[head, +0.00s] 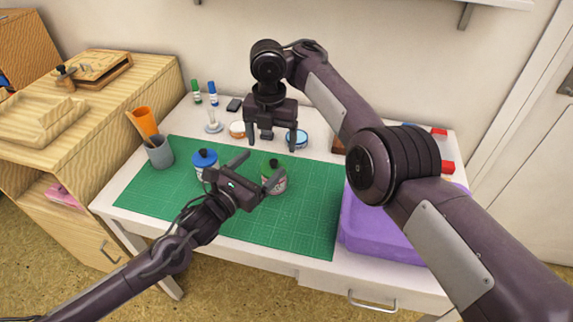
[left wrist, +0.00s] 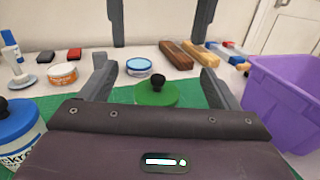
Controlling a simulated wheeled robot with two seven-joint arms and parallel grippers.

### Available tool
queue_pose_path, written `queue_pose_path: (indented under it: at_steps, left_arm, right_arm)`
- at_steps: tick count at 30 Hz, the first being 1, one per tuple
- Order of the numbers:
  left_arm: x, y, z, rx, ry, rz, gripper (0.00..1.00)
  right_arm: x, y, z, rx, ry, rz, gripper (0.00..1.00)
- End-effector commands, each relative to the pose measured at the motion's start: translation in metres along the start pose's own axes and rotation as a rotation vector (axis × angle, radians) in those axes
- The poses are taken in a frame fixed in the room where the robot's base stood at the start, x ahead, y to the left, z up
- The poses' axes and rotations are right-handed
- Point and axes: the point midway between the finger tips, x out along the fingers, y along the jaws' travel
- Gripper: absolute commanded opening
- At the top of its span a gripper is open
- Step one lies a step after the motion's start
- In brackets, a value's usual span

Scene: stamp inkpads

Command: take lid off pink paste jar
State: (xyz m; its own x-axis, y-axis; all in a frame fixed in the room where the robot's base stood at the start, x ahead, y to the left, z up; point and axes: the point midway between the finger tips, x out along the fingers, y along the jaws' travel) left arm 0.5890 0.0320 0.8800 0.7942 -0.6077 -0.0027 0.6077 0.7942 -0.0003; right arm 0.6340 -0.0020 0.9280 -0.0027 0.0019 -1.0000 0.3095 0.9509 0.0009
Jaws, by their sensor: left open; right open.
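A jar with a green lid and black knob (head: 272,162) stands upright on the green cutting mat (head: 305,222); its label has some pinkish red. Its lid (left wrist: 157,95) also shows in the left wrist view. My left gripper (head: 265,168) is open, its fingers spread on either side of this jar; I cannot tell whether they touch it. A second jar, with a blue lid (head: 204,158), stands to the left, and shows in the left wrist view (left wrist: 14,120). My right gripper (head: 271,137) is open and empty, pointing down behind the green-lidded jar. The paste inside is hidden.
Behind the jars are an orange-and-white tub (head: 237,129) and a blue-rimmed tub (head: 297,140). A grey cup (head: 160,153) with an orange item stands at the left. A purple bin (head: 385,232) stands at the right. The front of the mat is clear.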

Motion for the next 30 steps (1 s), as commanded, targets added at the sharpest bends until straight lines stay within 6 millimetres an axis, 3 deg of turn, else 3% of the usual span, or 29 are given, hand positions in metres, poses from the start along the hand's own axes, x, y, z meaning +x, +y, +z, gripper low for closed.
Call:
queue_pose_path:
  at_steps: [8, 17, 24, 30]
  left_arm:
    - [0.000, 0.000, -0.024, -0.002, 0.004, 0.001, 0.83]
    - [0.000, 0.000, -0.083, -0.002, 0.004, 0.002, 0.83]
    - [0.046, 0.000, -0.080, 0.000, -0.001, 0.000, 0.83]
    - [0.068, 0.000, -0.080, 0.000, 0.000, 0.001, 0.83]
  right_arm:
    - [0.000, 0.000, 0.000, -0.001, 0.000, 0.000, 0.80]
    - [0.000, 0.000, 0.000, 0.000, 0.000, 0.000, 0.80]
    - [0.000, 0.000, 0.000, 0.000, 0.000, 0.000, 0.80]
    - [0.000, 0.000, 0.000, 0.000, 0.000, 0.000, 0.80]
